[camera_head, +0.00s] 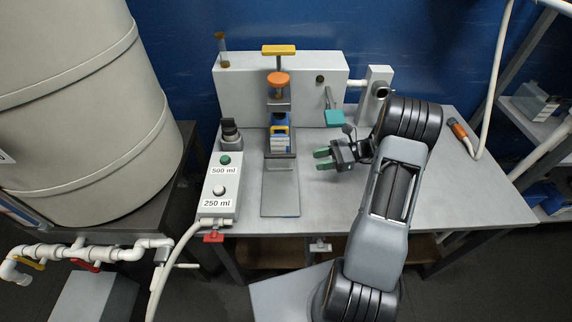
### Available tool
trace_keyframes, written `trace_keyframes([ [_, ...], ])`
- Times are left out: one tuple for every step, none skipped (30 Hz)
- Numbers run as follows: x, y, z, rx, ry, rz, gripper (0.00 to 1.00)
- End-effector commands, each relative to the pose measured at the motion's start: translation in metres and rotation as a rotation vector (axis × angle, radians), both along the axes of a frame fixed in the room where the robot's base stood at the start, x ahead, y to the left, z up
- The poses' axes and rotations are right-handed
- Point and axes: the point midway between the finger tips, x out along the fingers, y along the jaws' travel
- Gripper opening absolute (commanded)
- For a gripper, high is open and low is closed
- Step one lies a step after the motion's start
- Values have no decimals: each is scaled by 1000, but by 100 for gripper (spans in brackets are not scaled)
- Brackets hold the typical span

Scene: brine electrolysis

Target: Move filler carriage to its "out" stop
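The filler carriage (281,155) is a dark grey piece at the far end of a flat metal track (280,196), under the filler head. A blue and white container (276,142) with a yellow handle-like part (279,129) stands on it. The front part of the track is bare. My gripper (322,160) has green fingertips, spread apart with nothing between them. It hangs right of the carriage, pointing left and clear of it. No "out" marking can be read.
A control box (217,191) with buttons labelled 500 ml and 250 ml stands left of the track. The filler housing (240,92) has an orange knob (278,79), a yellow T-handle (279,50) and a teal lever (333,117).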

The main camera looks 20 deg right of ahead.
Motion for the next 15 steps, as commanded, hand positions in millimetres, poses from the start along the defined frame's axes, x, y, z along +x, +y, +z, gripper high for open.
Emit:
trace_keyframes([
  [2,-9,-12,44,17,-35,38],
  [4,-13,-15,67,23,-52,38],
  [5,-17,-20,93,32,-71,38],
  [6,-20,-22,110,36,-84,38],
  [6,-23,-25,123,39,-95,38],
  [7,-25,-27,139,42,-104,38],
  [8,-26,-29,149,45,-110,38],
  [8,-27,-30,157,47,-116,38],
  [9,-27,-31,165,49,-120,38],
  [10,-26,-31,168,50,-122,38],
  [10,-24,-31,172,51,-124,38],
  [11,-21,-31,174,51,-126,38],
  [12,-17,-31,175,51,-127,38],
  [13,-13,-31,174,51,-127,38],
  [15,-7,-31,173,52,-127,38],
])
